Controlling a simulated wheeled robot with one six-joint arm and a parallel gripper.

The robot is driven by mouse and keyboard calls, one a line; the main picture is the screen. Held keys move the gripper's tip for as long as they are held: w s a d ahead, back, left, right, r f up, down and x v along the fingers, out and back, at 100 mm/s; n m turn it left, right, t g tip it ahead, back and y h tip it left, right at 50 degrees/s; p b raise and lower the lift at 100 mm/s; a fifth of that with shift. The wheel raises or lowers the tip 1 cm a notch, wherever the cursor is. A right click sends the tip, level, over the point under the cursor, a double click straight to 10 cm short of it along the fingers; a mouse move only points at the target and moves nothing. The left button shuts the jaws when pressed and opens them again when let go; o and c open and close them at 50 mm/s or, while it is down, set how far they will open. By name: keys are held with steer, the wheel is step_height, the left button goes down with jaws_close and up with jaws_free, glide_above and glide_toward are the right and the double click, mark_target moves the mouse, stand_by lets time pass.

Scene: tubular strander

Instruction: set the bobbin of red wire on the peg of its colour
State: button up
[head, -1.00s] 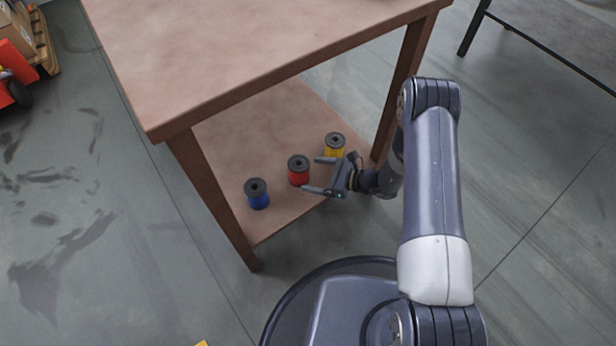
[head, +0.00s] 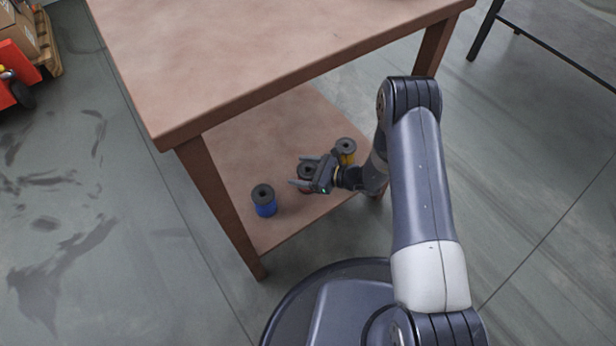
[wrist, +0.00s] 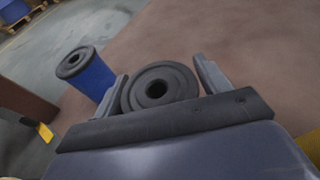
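The red-wire bobbin (head: 303,190) stands on the lower shelf, mostly hidden behind my gripper in the head view. In the wrist view its dark round flange (wrist: 180,76) with a centre hole lies between the two fingers, and its red wire is hidden. My gripper (head: 299,171) is open, with one finger on each side of the bobbin; it also shows in the wrist view (wrist: 160,82). I cannot tell whether the fingers touch it. No peg is in view.
The blue bobbin (head: 265,203) stands left of the red one, and the yellow bobbin (head: 346,152) to its right, close to my wrist. The brown table's top (head: 260,50) overhangs the lower shelf (head: 260,140). A table leg (head: 222,205) rises at the shelf's left front.

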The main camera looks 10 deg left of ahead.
steer(key=c, duration=0.9)
steer(key=shift+r, duration=0.1)
